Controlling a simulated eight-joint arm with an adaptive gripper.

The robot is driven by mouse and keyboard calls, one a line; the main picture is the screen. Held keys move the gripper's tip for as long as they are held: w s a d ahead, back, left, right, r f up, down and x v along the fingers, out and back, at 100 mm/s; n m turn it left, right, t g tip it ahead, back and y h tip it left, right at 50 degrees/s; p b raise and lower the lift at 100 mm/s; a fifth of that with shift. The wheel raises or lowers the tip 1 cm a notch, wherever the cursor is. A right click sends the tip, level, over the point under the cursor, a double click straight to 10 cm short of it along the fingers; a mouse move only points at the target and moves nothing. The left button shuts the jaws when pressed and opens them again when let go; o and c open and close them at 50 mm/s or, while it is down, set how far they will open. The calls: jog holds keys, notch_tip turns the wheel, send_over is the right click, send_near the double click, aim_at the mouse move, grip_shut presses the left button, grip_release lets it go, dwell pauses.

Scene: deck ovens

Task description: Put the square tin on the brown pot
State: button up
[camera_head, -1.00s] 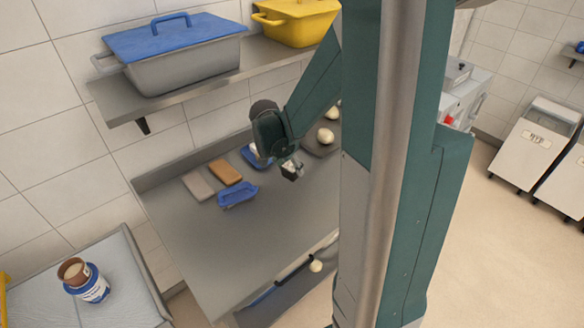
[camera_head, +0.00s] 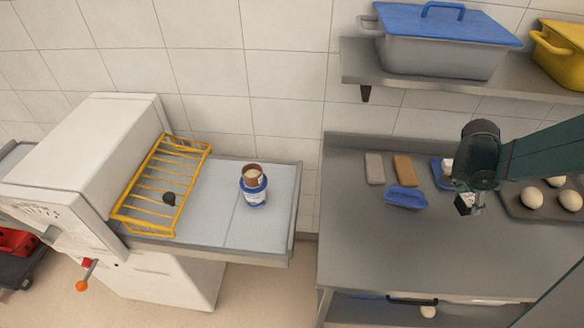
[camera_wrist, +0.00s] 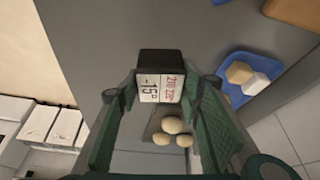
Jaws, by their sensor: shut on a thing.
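My gripper (camera_head: 470,206) is over the right part of the grey worktable. It is shut on a small square tin, dark on top with white printed faces, seen between the green finger pads in the wrist view (camera_wrist: 160,78). The tin also shows small at the fingertips in the head view (camera_head: 463,203). The brown pot (camera_head: 252,174) has a pale inside and stands on top of a blue and white round tin (camera_head: 255,196). Both are on the pale belt table at left, far from my gripper.
A blue tray (camera_head: 405,197) and two flat blocks lie on the worktable (camera_head: 370,245). A tray (camera_head: 515,207) of round dough pieces is right of my gripper. A shelf (camera_head: 400,82) holds lidded tubs above.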

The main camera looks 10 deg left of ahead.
jog(key=w+a+r+n+t+p, duration=0.15)
jog(key=w+a, duration=0.25)
jog(key=a, duration=0.8)
jog(key=w+a+r+n+y, duration=0.1)
jog(key=w+a+r+n, duration=0.25)
jog(key=a, duration=0.75)
jog(key=w+a+r+n+t+p, duration=0.15)
jog(key=w+a, duration=0.35)
jog(key=a, duration=0.7)
jog(key=s+a+r+n+p, duration=0.1)
jog(key=s+a+r, duration=0.1)
jog(key=a, duration=0.9)
jog(key=s+a+r+n+y+p, duration=0.1)
jog(key=s+a+r+n, duration=0.1)
jog(key=a, duration=1)
jog(key=s+a+r+n+p, duration=0.1)
jog(key=s+a+r, duration=0.3)
jog(key=a, duration=0.8)
jog(key=shift+a+r+n+y, duration=0.15)
jog(key=shift+r+n+y, duration=0.2)
jog(key=shift+r, duration=0.45)
jog(key=shift+f, duration=0.1)
send_near(255, 167)
jog(key=shift+w+d+f, duration=0.2)
jog(key=shift+w+d, duration=0.15)
jog(key=shift+w, duration=0.45)
jog(key=shift+f, duration=2.1)
